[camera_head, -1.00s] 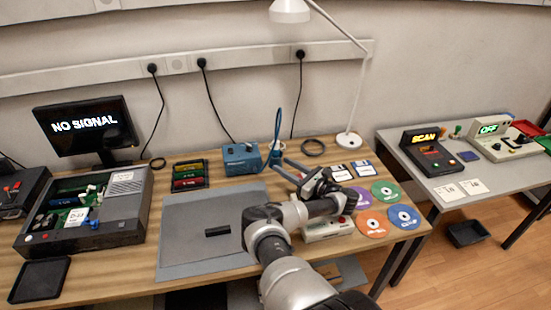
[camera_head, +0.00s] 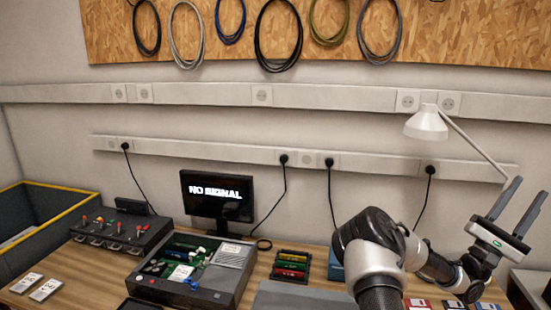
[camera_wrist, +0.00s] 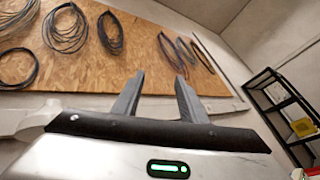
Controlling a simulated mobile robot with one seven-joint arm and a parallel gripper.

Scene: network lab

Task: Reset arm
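My gripper (camera_head: 513,208) is raised above the right part of the desk in the head view, its fingers pointing up and spread apart. In the wrist view its two fingers (camera_wrist: 158,98) also stand apart with nothing between them. The pegboard wall shows behind them. My arm bends up from the bottom of the head view, in front of the desk.
The wooden desk (camera_head: 62,293) holds a monitor (camera_head: 217,196) reading "NO SIGNAL", an open device case (camera_head: 190,270), a cartridge rack (camera_head: 291,265) and floppy disks (camera_head: 417,304). A white lamp (camera_head: 427,124) stands close to my gripper. Cable coils (camera_head: 278,35) hang on the board (camera_head: 225,42). A black shelf (camera_wrist: 283,110) shows in the wrist view.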

